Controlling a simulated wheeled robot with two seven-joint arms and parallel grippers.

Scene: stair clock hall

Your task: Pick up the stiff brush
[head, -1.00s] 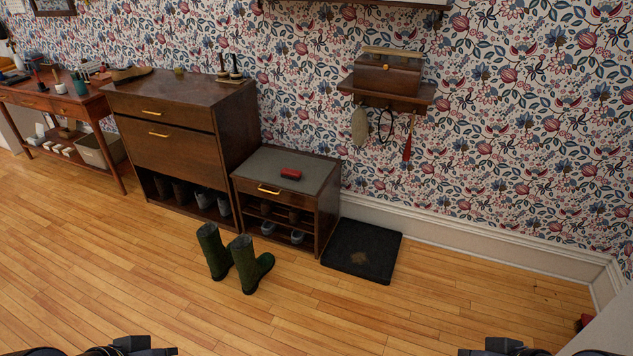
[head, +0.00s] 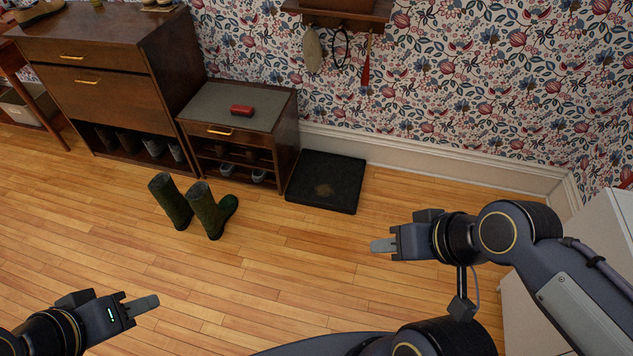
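A small red block-shaped object (head: 242,110), seemingly the stiff brush, lies on the grey top of the low cabinet (head: 215,100). Its bristles cannot be made out at this size. My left gripper (head: 144,305) is at the lower left, over the floor in front of the green boots and well short of the cabinet. My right gripper (head: 383,246) is right of centre, over the floor in front of the black mat. Both are apart from the red object, with nothing visible in them. I see each one's fingers as a single piece, so their opening is unclear.
Green boots (head: 210,209) stand on the floor before the low cabinet. A black mat (head: 325,181) lies to its right. A taller dark cabinet (head: 105,80) stands left. A wall shelf (head: 340,14) with hanging items is above. Open wooden floor lies in front.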

